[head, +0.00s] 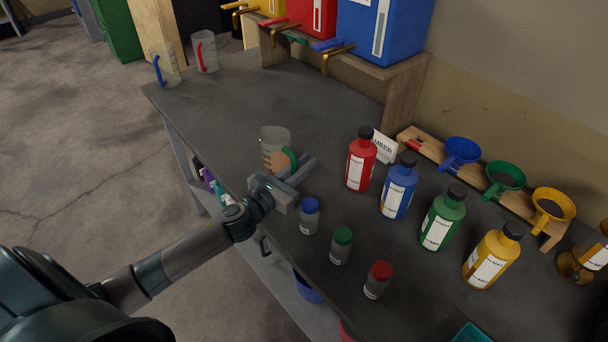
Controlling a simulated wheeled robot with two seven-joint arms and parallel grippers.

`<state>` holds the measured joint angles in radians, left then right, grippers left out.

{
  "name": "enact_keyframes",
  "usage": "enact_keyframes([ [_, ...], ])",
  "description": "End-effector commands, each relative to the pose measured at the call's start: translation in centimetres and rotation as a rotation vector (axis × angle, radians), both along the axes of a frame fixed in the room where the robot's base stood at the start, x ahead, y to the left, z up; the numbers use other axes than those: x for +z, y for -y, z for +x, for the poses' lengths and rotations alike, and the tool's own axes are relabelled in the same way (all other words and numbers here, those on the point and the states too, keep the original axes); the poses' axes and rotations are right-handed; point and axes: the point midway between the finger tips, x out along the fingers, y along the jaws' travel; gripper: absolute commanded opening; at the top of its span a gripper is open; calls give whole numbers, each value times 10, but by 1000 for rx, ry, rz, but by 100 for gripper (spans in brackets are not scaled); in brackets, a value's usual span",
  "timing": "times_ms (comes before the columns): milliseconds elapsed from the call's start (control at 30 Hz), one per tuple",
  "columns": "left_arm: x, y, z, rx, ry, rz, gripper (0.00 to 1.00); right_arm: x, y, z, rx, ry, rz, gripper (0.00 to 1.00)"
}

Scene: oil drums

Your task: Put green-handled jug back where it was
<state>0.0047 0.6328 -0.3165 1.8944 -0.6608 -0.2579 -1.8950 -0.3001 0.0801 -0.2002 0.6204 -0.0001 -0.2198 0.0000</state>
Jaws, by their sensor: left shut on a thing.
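The green-handled jug (274,138) is clear, with something tan low inside it. It is near the middle of the dark workbench (240,105) and looks roughly upright. My left gripper (291,164) reaches in from the front left and is shut on the jug at its green handle (291,157), partly hiding the handle and the jug's lower side. I cannot tell whether the jug's base touches the bench. My right gripper is not in view.
Jugs with a blue handle (165,66) and a red handle (206,52) stand at the bench's far left. Red (360,165), blue, green and yellow bottles stand to the right. Small capped jars (309,219) are in front. Coloured drums (376,30) sit on a shelf behind.

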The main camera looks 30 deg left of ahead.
Motion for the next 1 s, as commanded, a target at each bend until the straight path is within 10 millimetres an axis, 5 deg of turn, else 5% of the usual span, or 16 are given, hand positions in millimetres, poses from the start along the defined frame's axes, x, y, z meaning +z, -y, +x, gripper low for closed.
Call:
enact_keyframes([
  [333, -34, 0, 0, 1, -2, -3, 0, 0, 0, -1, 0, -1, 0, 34],
  [800, -40, 0, 0, 0, 0, 0, 0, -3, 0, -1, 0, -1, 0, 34],
  [900, -40, 0, -1, 0, -2, -1, 31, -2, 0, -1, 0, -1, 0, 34],
  [1000, -40, 0, -1, 0, -2, -1, 31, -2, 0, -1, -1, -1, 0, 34],
])
